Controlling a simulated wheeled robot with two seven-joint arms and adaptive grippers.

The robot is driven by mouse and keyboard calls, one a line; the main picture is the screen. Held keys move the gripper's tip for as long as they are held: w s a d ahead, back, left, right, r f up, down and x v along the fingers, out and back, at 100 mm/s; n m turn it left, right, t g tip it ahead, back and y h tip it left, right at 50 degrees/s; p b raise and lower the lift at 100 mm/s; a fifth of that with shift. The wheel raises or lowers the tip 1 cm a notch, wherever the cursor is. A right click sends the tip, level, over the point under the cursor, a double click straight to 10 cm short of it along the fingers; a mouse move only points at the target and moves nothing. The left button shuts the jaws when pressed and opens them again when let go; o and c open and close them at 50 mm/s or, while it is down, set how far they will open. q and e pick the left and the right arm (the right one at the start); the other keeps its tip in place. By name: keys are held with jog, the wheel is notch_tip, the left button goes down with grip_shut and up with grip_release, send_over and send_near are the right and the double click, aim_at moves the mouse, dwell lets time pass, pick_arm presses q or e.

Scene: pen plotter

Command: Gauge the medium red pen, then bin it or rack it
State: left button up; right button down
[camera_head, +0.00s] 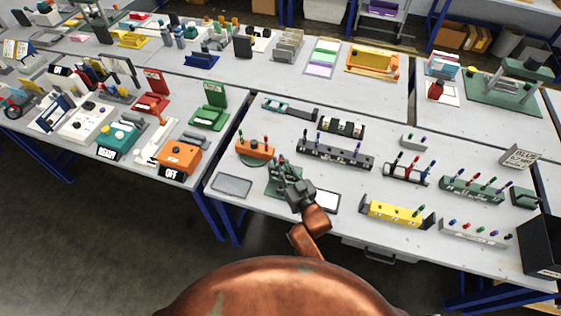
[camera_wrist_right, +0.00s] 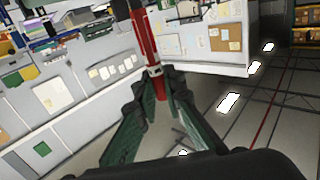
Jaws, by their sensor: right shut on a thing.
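My right gripper (camera_head: 278,165) is over a dark green block (camera_head: 277,185) on the near table. In the right wrist view, its two green fingers (camera_wrist_right: 156,88) are shut on a red pen (camera_wrist_right: 143,40), which has a pale band just above the fingertips. The pen's upper end runs out of that picture. In the head view the held pen is too small to make out. A yellow block (camera_head: 397,213) with dark end plates lies to the right of the gripper. A black bin (camera_head: 541,245) stands at the right edge. My left gripper is out of view.
An orange block (camera_head: 256,149) with upright pens is just left of the gripper. Pen racks stand to the right: a dark one (camera_head: 335,153), a green one (camera_head: 470,189) and a white one (camera_head: 474,233). A grey tray (camera_head: 231,186) and white pad (camera_head: 326,202) lie near the front edge.

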jog(key=shift+s+p, duration=0.15)
jog(key=shift+p, duration=0.2)
jog(key=shift+f+b, duration=0.5)
jog(key=shift+f, duration=0.2)
jog(key=shift+f+b, duration=1)
jog(key=shift+f, duration=0.7)
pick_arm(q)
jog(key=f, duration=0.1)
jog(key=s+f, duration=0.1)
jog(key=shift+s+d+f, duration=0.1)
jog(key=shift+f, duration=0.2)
pick_arm(e)
jog(key=shift+f, duration=0.1)
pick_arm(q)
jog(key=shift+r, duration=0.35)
